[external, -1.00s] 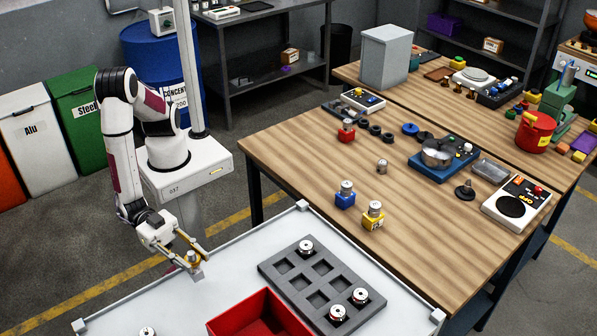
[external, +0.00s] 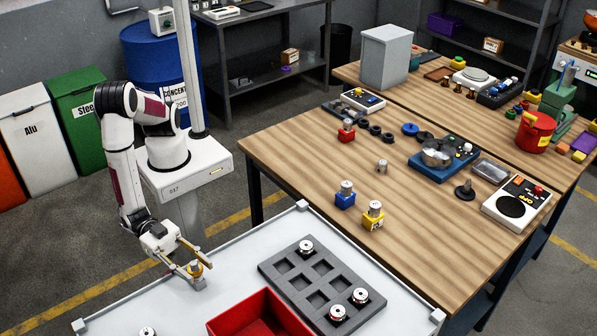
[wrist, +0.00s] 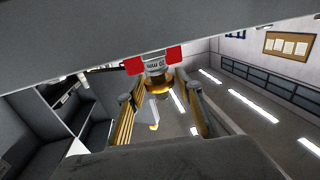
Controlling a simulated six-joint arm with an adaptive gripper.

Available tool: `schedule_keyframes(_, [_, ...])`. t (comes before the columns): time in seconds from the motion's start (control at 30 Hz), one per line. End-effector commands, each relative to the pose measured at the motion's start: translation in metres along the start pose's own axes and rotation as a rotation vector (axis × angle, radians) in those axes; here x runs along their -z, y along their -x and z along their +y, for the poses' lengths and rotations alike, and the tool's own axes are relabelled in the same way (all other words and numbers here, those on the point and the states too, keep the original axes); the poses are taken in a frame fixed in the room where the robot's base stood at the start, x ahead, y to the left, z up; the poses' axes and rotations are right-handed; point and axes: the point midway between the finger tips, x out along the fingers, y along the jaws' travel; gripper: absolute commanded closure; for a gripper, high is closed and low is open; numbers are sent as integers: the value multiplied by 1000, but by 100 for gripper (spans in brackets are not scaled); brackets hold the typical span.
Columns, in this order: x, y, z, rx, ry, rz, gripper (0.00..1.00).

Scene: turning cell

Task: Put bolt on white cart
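My gripper (external: 202,272) is low over the far-left edge of the white cart (external: 240,265). Its yellow fingers close around a small silver and gold piece, which I take to be the bolt (external: 195,268). In the wrist view my gripper (wrist: 157,70) has a finger on each side of this bolt (wrist: 178,96), with red pads against its silver part and a gold ring beside it. A grey bar hides part of the view. I cannot tell whether the bolt touches the cart.
The cart carries a grey slotted tray (external: 285,293) with several round silver parts and a red bin (external: 262,318). The wooden table (external: 300,165) behind holds blocks with silver tops and a loose silver cylinder (external: 382,166). The cart's left part is mostly clear.

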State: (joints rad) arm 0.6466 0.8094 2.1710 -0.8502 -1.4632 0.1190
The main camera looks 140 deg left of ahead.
Motion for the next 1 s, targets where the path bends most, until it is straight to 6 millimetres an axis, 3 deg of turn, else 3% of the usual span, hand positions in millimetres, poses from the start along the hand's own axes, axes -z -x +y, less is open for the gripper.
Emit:
schedule_keyframes(0.53, [4,0,0,0,0,1,56])
schedule_keyframes(1.0, [3,53,1,-3,-2,0,56])
